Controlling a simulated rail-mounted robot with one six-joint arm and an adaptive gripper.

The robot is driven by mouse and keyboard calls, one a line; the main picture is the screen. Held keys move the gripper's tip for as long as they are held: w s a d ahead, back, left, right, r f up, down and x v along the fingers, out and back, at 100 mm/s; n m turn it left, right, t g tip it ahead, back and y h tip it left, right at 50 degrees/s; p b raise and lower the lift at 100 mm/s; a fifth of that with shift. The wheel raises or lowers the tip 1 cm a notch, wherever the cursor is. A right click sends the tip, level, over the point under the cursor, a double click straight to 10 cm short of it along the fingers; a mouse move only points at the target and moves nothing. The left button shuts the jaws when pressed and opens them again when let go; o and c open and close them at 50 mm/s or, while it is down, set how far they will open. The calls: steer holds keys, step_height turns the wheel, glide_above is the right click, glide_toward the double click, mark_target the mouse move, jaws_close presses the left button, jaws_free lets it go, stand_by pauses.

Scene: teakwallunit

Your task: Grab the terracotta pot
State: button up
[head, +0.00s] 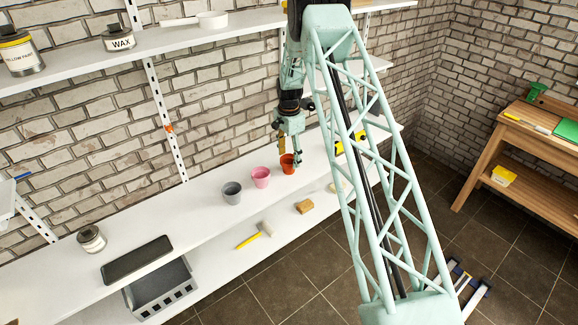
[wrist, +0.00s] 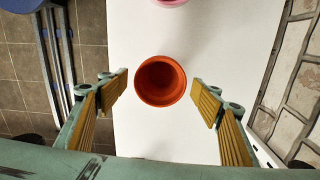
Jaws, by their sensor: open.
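The terracotta pot (head: 287,164) is a small orange-red pot standing upright on the white middle shelf (head: 215,213) in the head view. In the wrist view the terracotta pot (wrist: 160,81) is seen from above, its round mouth open and empty. My gripper (head: 290,162) is at the pot in the head view, pointing down. In the wrist view my gripper (wrist: 160,92) is open, with one finger on each side of the pot and a gap to it on both sides. I cannot tell how far the fingertips are above the shelf.
A pink pot (head: 261,177) stands just left of the terracotta pot, and a grey pot (head: 232,192) further left. A yellow-and-black object (head: 350,144) lies to the right, partly behind my arm. A dark tray (head: 137,259) lies at the left. The upper shelf (head: 170,38) runs above.

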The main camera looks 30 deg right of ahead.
steer(key=shift+f, duration=1)
steer(key=shift+c, duration=0.7)
steer(key=c, duration=0.9)
steer(key=shift+r, duration=0.1)
steer(key=s+a+r, duration=0.1)
steer(key=s+a, duration=0.1)
steer(key=s, duration=0.3)
steer(key=s+a+r+b, duration=0.1)
steer(key=s+r, duration=0.1)
steer(key=s, duration=0.3)
steer(key=s+a+r, duration=0.1)
steer(key=s+a, duration=0.1)
steer(key=s, duration=0.3)
steer(key=shift+a+r+b, duration=0.35)
steer(key=shift+r+b, duration=0.05)
